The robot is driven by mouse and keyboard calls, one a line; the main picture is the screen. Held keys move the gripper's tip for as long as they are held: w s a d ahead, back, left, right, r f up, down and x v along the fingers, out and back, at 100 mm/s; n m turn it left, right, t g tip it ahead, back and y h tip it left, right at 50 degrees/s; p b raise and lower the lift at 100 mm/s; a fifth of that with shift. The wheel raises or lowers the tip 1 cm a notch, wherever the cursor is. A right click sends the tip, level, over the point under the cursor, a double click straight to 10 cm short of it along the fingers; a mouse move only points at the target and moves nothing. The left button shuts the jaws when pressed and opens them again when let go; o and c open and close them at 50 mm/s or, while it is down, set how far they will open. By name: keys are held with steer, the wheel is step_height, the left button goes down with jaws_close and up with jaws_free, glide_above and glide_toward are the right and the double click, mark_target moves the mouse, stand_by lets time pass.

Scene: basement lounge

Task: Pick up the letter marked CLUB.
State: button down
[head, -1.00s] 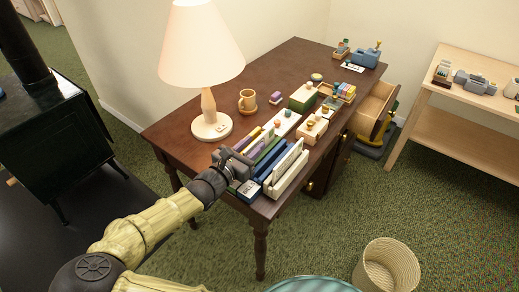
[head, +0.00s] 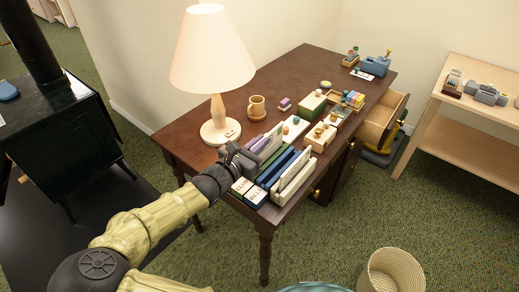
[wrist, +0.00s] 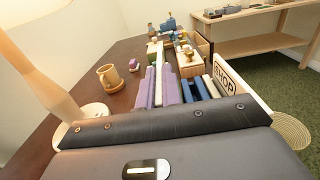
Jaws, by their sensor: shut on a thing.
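My gripper (head: 240,156) is at the front left of the desk, over the row of letter holders, shut on what looks like a pale letter (head: 271,141). The letter stands upright just beyond the fingers, above the green holder (head: 242,187). Its marking does not show, so I cannot read CLUB on it. In the wrist view my gripper's dark body fills the bottom and hides the fingertips and their grip. A cream letter marked SHOP (wrist: 230,84) stands at the right there.
A blue holder (head: 256,197) and a cream holder (head: 291,181) stand to the right. A lamp (head: 219,132) and a mug (head: 256,106) are behind on the dark desk (head: 300,70). Small boxes crowd the desk's right side; a drawer (head: 381,122) is open. A wicker basket (head: 390,272) stands on the floor.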

step_height(320, 180, up, 6)
steer(key=shift+r+p, duration=0.15)
steer(key=shift+p, duration=0.45)
